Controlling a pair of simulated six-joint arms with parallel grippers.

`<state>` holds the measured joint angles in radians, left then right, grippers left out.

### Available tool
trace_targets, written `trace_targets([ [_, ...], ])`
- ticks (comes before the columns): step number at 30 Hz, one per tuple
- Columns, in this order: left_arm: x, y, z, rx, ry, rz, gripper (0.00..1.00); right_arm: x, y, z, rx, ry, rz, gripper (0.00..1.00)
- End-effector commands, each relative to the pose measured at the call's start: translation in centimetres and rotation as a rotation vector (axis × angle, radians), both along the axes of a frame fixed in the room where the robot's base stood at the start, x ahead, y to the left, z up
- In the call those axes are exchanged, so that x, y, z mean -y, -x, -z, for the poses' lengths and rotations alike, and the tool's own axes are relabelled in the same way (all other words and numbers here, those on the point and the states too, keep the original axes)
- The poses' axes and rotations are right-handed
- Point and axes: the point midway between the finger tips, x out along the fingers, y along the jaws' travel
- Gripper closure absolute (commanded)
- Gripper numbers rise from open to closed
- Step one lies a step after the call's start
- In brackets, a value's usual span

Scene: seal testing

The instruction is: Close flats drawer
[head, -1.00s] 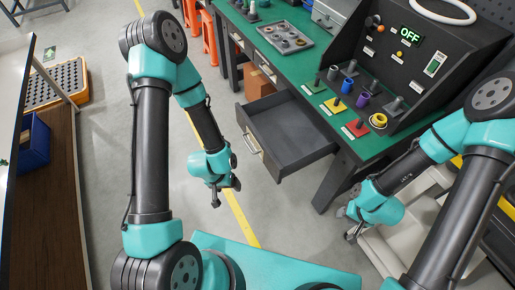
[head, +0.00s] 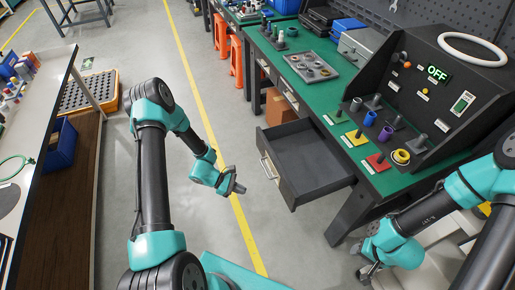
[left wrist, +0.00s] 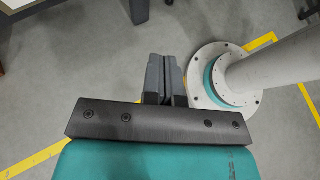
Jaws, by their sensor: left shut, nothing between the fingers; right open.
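The flats drawer (head: 308,163) is pulled out from under the green-topped bench and looks empty. Its front panel with a light handle (head: 269,168) faces left, toward my left arm. My left gripper (head: 240,188) is shut and empty, a little left of the drawer front and apart from it. In the left wrist view its fingers (left wrist: 164,75) are together above the floor. My right gripper (head: 368,275) is at the lower right, apart from the drawer, and is open.
Other closed drawers (head: 291,98) sit left of the open one. Orange stools (head: 236,62) stand behind. The floor left of the drawer is clear.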

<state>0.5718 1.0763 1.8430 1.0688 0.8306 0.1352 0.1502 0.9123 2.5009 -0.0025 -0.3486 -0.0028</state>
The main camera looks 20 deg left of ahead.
Motion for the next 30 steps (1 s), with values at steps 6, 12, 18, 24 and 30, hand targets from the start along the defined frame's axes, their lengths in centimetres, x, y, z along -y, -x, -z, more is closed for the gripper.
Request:
trace_targets([
  [6, -6.1, -7.5, -1.9, 0.082, 0.292, -0.373, 1.00, 0.0, 0.0, 0.0, 0.000, 0.000, 0.000, 0.57],
  [12, -10.5, -10.7, -3.6, 0.178, 0.442, -0.544, 1.00, 0.0, 0.0, 0.0, 0.000, 0.000, 0.000, 0.57],
  [18, -11.0, -11.1, -3.9, 0.191, 0.461, -0.562, 1.00, 0.0, 0.0, 0.0, 0.000, 0.000, 0.000, 0.57],
  [24, -10.9, -11.1, -3.9, 0.189, 0.459, -0.560, 1.00, 0.0, 0.0, 0.0, 0.000, 0.000, 0.000, 0.57],
  [30, -10.1, -11.9, -3.9, 0.190, 0.459, -0.559, 1.00, 0.0, 0.0, 0.0, 0.000, 0.000, 0.000, 0.57],
])
